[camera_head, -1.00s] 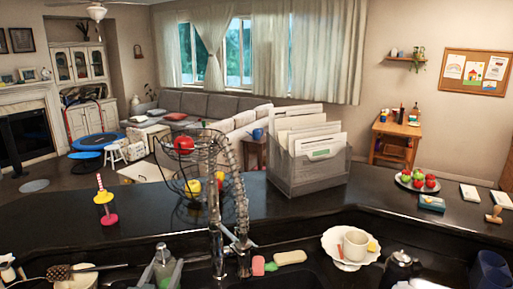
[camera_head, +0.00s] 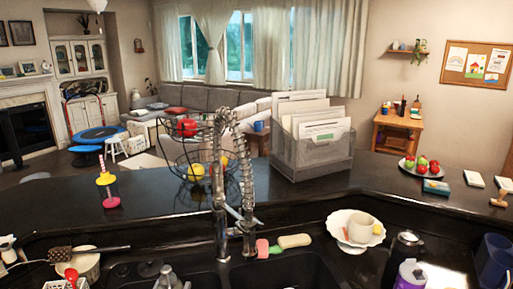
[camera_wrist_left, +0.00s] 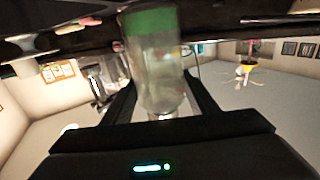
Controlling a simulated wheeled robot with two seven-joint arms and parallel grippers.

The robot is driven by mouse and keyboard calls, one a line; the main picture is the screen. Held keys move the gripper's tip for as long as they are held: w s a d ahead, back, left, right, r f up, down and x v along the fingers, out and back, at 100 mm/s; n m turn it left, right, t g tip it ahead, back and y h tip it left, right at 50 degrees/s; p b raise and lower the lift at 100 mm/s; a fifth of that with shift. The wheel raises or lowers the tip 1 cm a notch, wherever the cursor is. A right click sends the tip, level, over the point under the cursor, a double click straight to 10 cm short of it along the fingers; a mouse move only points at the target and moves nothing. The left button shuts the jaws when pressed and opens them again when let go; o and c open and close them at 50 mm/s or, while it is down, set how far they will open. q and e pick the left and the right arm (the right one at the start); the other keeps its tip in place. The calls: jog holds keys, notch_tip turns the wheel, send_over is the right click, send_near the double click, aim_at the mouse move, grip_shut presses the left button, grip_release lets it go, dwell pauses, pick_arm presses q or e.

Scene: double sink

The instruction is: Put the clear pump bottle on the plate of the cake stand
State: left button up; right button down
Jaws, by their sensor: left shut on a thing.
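The clear pump bottle (camera_wrist_left: 160,75), with a green band, is between the two fingers of my left gripper (camera_wrist_left: 163,95) in the left wrist view. The gripper is shut on it. In the head view only the bottle's grey pump top (camera_head: 170,279) shows at the bottom edge, left of the faucet; the gripper itself is not clear there. The cake stand (camera_head: 340,224) has a white scalloped plate and stands right of the sink. A white cup (camera_head: 361,229) and a small yellow piece (camera_head: 378,230) are on its plate. My right gripper is not in view.
The tall faucet (camera_head: 221,215) rises between the bottle and the cake stand. A pink sponge (camera_head: 262,248) and a pale bar (camera_head: 294,240) lie by the sink.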

pick_arm(q)
jog(key=s+d+f+b, duration=0.1)
jog(key=s+f+b, duration=0.1)
jog(key=s+b, duration=0.2)
jog(key=s+d+f+y+b, duration=0.1)
jog(key=s+b, duration=0.3)
jog(key=s, duration=0.7)
jog(key=shift+s+f+n, duration=0.3)
jog(key=shift+f+n, duration=0.1)
jog(key=shift+f, duration=0.2)
jog(key=shift+d, duration=0.1)
